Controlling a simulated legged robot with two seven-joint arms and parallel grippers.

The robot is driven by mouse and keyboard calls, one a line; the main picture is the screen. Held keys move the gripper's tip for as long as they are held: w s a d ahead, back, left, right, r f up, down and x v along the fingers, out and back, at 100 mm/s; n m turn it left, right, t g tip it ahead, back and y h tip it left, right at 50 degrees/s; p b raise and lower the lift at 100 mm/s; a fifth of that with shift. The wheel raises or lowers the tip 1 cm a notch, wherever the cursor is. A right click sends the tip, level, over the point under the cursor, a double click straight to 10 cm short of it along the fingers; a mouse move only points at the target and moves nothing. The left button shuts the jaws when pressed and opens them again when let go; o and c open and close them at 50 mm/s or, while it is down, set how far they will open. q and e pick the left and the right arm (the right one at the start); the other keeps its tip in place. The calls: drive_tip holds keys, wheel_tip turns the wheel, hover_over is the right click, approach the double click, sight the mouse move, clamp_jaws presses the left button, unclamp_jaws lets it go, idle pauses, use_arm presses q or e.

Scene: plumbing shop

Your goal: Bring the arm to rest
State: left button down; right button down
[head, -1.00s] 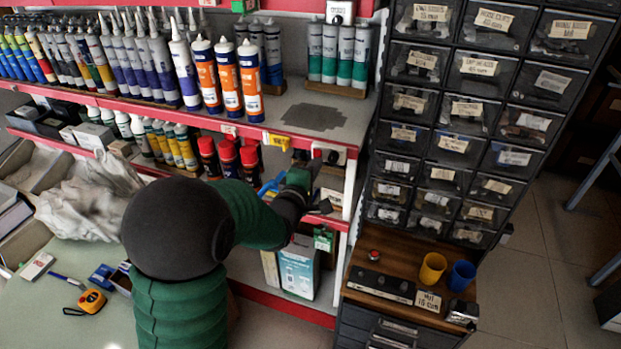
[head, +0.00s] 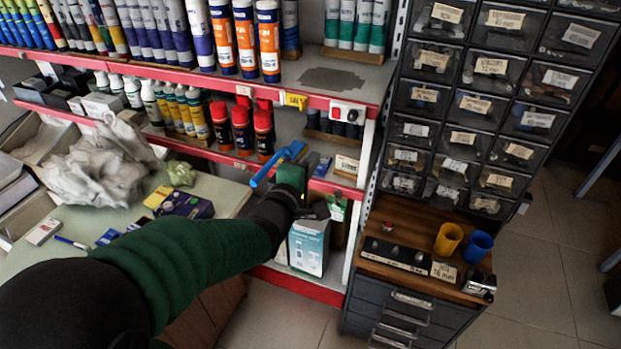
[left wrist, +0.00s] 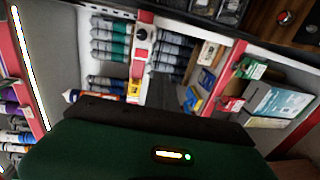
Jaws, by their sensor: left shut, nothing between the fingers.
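My left arm enters the head view from the lower left, in a dark green sleeve with a black wrist. My right gripper is in neither view.
The rack (head: 345,76) holds several tubes and cans, and a blue-handled tool (head: 272,165) lies close behind my gripper. A drawer cabinet with a wooden top (head: 388,265) carries yellow (head: 448,238) and blue (head: 477,246) cups. Open floor (head: 550,260) lies at the right.

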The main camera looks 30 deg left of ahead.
use_arm(q)
drive_tip(key=shift+d, duration=0.1)
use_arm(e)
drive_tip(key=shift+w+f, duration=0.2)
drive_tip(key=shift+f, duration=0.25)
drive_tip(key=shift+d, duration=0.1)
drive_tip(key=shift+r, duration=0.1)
